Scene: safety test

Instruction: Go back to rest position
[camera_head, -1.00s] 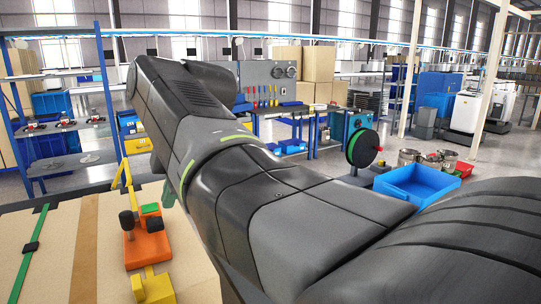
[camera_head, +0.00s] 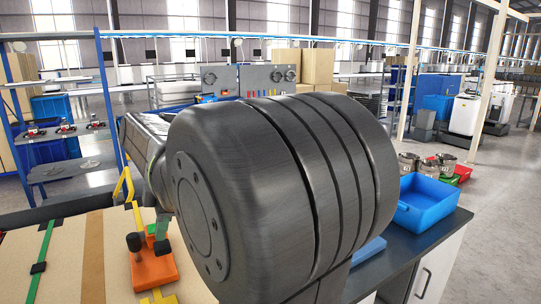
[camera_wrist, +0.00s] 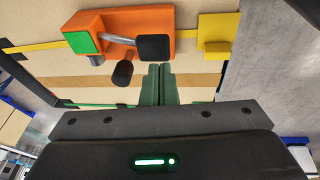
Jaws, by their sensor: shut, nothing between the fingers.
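My gripper (camera_wrist: 160,70) shows in the wrist view as two dark green fingers pressed together, with nothing between them. In that view its tips point at the orange device (camera_wrist: 86,22), which has a green square and black knobs; whether they touch it cannot be told. The device also stands on the cardboard-coloured worktop at the lower left of the head view (camera_head: 158,271). In the head view my own arm fills the centre and hides most of my gripper.
A yellow block (camera_wrist: 218,35) sits beside the orange device. A yellow bracket (camera_head: 129,184) rises behind the device. A blue bin (camera_head: 424,204) stands on a dark counter (camera_head: 400,262) at the right, with metal pots behind it. Blue shelving (camera_head: 108,120) stands at the left.

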